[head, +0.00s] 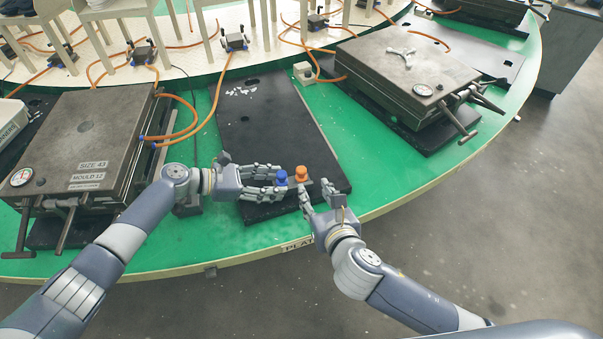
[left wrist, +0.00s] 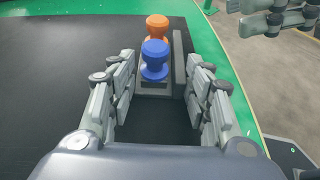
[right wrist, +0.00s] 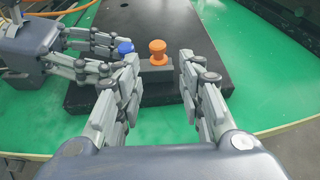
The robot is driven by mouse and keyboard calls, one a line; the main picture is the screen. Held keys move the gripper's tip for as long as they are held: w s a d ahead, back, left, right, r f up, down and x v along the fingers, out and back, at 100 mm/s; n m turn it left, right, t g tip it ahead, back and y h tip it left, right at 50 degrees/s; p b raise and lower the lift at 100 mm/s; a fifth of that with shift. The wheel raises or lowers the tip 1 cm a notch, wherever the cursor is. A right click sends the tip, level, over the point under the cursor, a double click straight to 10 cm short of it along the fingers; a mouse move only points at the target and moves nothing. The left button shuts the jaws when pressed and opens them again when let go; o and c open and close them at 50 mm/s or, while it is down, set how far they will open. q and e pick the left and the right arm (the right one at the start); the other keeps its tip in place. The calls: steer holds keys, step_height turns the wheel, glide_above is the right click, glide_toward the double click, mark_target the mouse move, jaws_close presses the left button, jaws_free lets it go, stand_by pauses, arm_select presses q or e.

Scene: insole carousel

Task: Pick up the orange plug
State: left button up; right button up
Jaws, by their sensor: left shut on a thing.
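An orange plug (head: 301,173) and a blue plug (head: 282,177) stand upright side by side on a small dark block (left wrist: 176,90) on the black plate (head: 262,130). My left gripper (head: 284,183) has its fingers on both sides of the block, around its near end below the blue plug (left wrist: 154,62). The orange plug (left wrist: 157,28) is just beyond its fingertips. My right gripper (head: 317,192) is open and empty near the plate's front edge. In the right wrist view the orange plug (right wrist: 158,54) stands ahead, between and beyond its fingertips.
A closed mould (head: 90,135) labelled size 43 stands at left on the green table (head: 190,245). Another mould (head: 400,70) with a gauge stands at right. Orange hoses (head: 215,105) run behind the plate. The plate behind the plugs is mostly clear.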

mark_target(303, 173)
steer(key=x, duration=1)
steer(key=shift+w+a, duration=0.15)
steer(key=c, duration=0.8)
